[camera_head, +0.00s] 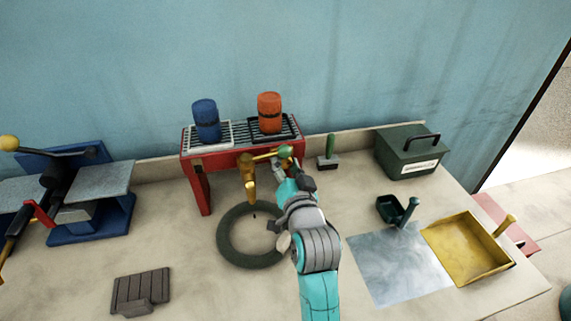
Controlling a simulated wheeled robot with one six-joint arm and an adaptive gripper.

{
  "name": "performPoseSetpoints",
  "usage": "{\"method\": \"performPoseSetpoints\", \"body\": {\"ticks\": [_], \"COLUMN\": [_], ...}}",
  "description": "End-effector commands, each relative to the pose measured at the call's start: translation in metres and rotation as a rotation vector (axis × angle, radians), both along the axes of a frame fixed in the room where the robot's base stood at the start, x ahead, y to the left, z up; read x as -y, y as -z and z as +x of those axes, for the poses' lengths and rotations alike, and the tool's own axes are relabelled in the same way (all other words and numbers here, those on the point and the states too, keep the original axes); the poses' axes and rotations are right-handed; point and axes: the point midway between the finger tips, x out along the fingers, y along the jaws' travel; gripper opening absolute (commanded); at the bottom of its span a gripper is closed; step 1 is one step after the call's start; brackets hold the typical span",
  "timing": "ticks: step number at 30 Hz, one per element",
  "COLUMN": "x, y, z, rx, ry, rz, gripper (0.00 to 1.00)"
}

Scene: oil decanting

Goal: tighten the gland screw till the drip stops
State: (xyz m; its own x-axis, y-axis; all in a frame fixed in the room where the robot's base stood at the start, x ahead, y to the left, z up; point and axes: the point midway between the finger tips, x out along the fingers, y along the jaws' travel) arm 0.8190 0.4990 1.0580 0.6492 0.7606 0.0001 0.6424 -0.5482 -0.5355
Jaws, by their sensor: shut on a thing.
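A brass tap (249,178) hangs at the front of the red stand, its spout pointing down. A small dark drop (255,215) shows below the spout. A brass bar (265,156) runs right from the tap to a green knob (285,151). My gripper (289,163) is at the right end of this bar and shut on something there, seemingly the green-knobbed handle. My fingers and wrist hide the contact. I cannot pick out the gland screw itself. A dark ring (229,247) lies on the table below the spout; my arm covers its right edge.
The red stand (203,188) bears a blue can (206,120) and an orange can (269,112). A green-handled brush (328,155), green box (408,152), small dark scoop (390,209) and yellow tray (468,247) are right. A blue-based device (90,225) stands left.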

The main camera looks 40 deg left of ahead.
Motion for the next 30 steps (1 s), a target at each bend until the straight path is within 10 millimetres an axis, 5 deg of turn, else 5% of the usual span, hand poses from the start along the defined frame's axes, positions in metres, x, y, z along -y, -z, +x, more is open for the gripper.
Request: {"method": "performPoseSetpoints", "body": {"ticks": [15, 16, 19, 30], "x": [0.0003, 0.0003, 0.0003, 0.0], "y": [0.0009, 0.0009, 0.0008, -0.0001], "z": [0.0002, 0.0002, 0.0002, 0.0], "rx": [-0.017, -0.017, -0.016, -0.015], "ry": [0.0, 0.0, 0.0, 0.0], "rz": [0.013, 0.013, 0.012, 0.013], "gripper": [0.06, 0.43, 0.66, 0.66]}}
